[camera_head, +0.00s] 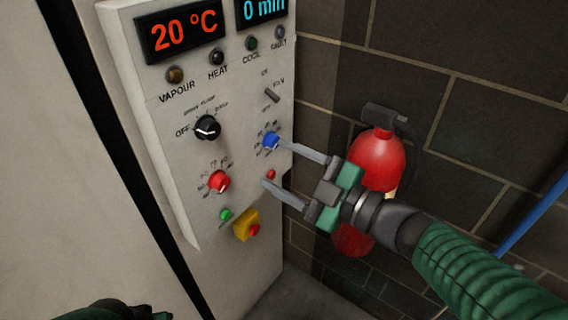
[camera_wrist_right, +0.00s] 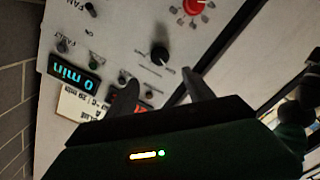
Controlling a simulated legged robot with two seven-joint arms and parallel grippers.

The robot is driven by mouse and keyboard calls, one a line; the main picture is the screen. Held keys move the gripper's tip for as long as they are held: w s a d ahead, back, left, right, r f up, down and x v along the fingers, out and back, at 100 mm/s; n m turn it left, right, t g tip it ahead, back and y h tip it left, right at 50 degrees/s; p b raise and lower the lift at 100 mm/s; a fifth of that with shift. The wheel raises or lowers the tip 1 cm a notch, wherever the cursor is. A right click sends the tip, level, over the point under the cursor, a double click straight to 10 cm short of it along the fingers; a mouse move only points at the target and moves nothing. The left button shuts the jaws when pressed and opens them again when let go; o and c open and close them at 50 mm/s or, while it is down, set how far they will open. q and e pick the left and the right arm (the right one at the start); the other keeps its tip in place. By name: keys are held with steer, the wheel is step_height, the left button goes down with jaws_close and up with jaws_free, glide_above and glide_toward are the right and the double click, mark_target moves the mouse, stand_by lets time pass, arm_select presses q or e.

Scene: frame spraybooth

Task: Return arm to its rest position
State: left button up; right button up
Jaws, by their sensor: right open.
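My right gripper (camera_head: 272,164) reaches in from the right, in front of the control panel (camera_head: 190,110). Its two fingers are spread apart with nothing between them. The upper fingertip appears close to the blue knob (camera_head: 270,141); whether they touch I cannot tell. The lower fingertip is near a small red button (camera_head: 271,174). In the right wrist view the open fingers (camera_wrist_right: 162,88) show against the panel, near a black knob (camera_wrist_right: 160,53). A dark part of my left arm shows at the bottom left; its fingers cannot be made out.
The panel carries a red knob (camera_head: 219,182), a black knob (camera_head: 207,128), a green button (camera_head: 226,215) and a yellow switch box (camera_head: 243,226). A red fire extinguisher (camera_head: 378,158) hangs on the dark block wall (camera_head: 490,120), behind my right gripper.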

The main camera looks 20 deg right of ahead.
steer(key=shift+f, duration=0.1)
stand_by(0.3)
steer(key=w+d+f+m+g+h, duration=0.1)
steer(key=w+d+f+m+h, duration=0.1)
steer(key=d+f+m+h, duration=0.5)
steer(key=w+d+f+m+g+h, duration=0.1)
steer(key=w+d+f+m+h, duration=0.2)
steer(key=f, duration=0.7)
steer(key=s+a+f+m+g+h, duration=0.1)
steer(key=s+f+m+g, duration=0.5)
steer(key=s+f, duration=0.9)
steer(key=a+g, duration=0.1)
steer(key=g, duration=0.2)
steer(key=shift+s+f+m+g, duration=0.3)
steer(key=shift+s+m, duration=0.05)
steer(key=shift+m, duration=0.05)
steer(key=shift+w+d, duration=0.1)
